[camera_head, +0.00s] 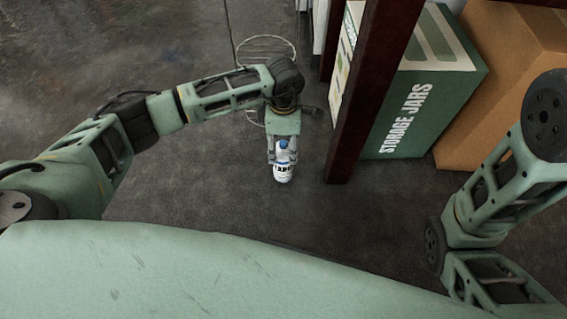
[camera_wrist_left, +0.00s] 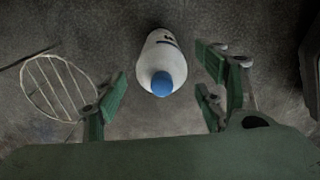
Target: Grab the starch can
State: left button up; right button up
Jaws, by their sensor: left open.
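The starch can (camera_head: 283,172) is a white bottle-like can with a blue cap and dark lettering. It stands on the dark floor, left of the dark red post. My left gripper (camera_head: 282,155) is over it, pointing down, with a finger on each side. In the left wrist view the can (camera_wrist_left: 159,62) shows between the spread fingers of my left gripper (camera_wrist_left: 163,92), with gaps on both sides. The fingers are open and do not appear to touch it. My right arm shows at the right edge of the head view, but its gripper is out of view.
A dark red post (camera_head: 372,95) stands close to the right of the can. Behind it are a green storage jars box (camera_head: 425,85) and a brown cardboard box (camera_head: 510,60). A round wire rack (camera_head: 266,48) lies beyond my left wrist. The floor to the left is clear.

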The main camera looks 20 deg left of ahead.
aim_at(283, 171)
pick_arm(q)
jog(key=shift+f+b, duration=0.55)
jog(key=shift+f, duration=0.15)
notch_tip(283, 171, down, 4)
jog(key=b, duration=0.3)
jog(key=shift+w+b, duration=0.15)
jog(key=shift+b, duration=0.15)
jog(key=shift+r, duration=0.1)
